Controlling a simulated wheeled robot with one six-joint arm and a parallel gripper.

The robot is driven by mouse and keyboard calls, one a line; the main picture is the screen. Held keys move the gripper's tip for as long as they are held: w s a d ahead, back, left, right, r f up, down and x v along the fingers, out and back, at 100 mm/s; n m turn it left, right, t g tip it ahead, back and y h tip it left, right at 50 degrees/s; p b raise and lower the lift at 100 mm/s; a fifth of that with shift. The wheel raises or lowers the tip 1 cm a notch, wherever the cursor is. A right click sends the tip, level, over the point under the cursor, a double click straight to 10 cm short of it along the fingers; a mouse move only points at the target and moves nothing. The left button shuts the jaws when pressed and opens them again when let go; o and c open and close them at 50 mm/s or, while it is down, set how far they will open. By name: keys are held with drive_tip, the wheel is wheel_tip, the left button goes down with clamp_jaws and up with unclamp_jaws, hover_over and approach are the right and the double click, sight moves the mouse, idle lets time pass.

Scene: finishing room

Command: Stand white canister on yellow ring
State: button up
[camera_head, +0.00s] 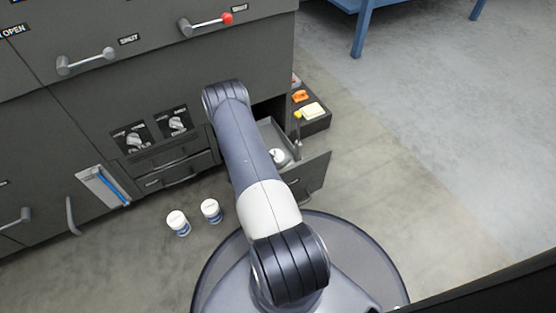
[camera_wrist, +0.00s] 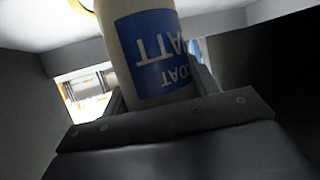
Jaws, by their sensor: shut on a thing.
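A white canister (camera_wrist: 120,55) with a blue label fills the middle of the wrist view. My gripper (camera_wrist: 160,100) is shut on it, with a finger on each side of its lower part in the picture. In the head view my gripper and the held canister are hidden behind my arm. At the top left of the wrist view a yellow curved edge (camera_wrist: 93,8) borders a pale round shape; it is cut off, and I cannot tell whether it is the yellow ring.
Two white canisters (camera_head: 178,222) (camera_head: 211,210) stand on the floor before the grey cabinet (camera_head: 90,120). A dark box (camera_head: 318,122) with orange and pale items lies beyond.

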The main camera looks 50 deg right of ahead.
drive_tip(key=shift+f, duration=0.15)
drive_tip(key=o, duration=1.2)
drive_tip(key=shift+p+v, duration=2.55)
drive_tip(key=shift+v, duration=3.5)
